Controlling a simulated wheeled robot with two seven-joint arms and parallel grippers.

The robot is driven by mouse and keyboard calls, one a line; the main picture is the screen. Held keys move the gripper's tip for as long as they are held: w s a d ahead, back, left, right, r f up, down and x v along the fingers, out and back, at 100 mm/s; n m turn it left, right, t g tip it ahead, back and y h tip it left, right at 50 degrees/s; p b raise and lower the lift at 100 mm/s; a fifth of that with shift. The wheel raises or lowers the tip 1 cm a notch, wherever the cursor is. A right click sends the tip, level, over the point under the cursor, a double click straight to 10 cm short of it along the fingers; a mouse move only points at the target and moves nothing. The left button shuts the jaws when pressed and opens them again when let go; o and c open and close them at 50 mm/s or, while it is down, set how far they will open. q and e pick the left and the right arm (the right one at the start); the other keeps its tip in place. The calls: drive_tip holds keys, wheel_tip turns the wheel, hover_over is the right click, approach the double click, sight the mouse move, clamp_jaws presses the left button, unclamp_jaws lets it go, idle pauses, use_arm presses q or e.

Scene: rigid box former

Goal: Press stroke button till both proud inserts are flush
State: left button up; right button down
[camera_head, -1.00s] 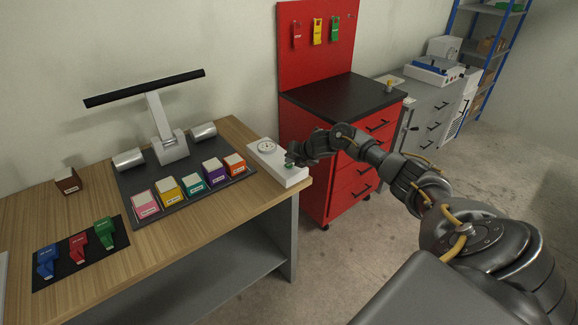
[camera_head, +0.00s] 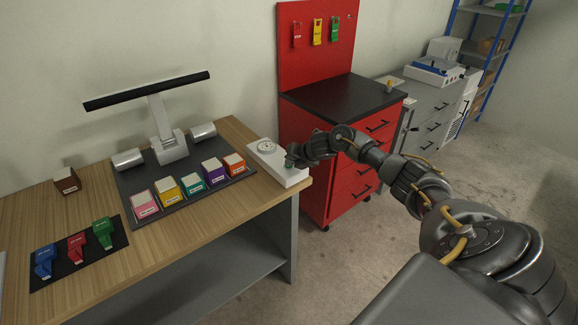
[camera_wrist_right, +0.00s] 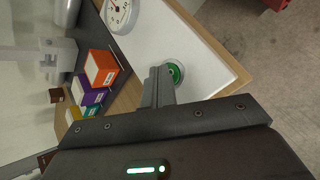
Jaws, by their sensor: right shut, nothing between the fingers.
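The green stroke button (camera_wrist_right: 177,74) sits in a ring on the white control panel (camera_wrist_right: 205,60), which also shows in the head view (camera_head: 268,158). My right gripper (camera_wrist_right: 164,78) is shut and empty, its fingertips at the button and covering part of it. I cannot tell whether the button is pushed in. In the head view the right gripper (camera_head: 292,158) hides the button. The box former (camera_head: 172,149) has a black top bar and two silver cylinders. Pink, yellow, teal, purple and orange labelled blocks stand in front of it. I cannot make out which inserts are proud. My left gripper is out of view.
A round dial (camera_head: 267,147) is on the panel beside the button. A dark mat (camera_head: 72,268) with blue, red and green tools lies at the front left of the wooden bench. A brown block (camera_head: 67,181) stands behind it. A red cabinet (camera_head: 345,190) stands to the right.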

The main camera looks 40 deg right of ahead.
sight(291, 167)
drive_tip(key=shift+r, duration=0.1)
drive_tip(key=shift+r+p, duration=0.6)
drive_tip(key=shift+r, duration=0.1)
drive_tip(key=shift+r+p, duration=1.9)
drive_tip(key=shift+r, duration=0.65)
drive_tip(key=shift+a+f, duration=0.1)
drive_tip(key=shift+f, duration=0.05)
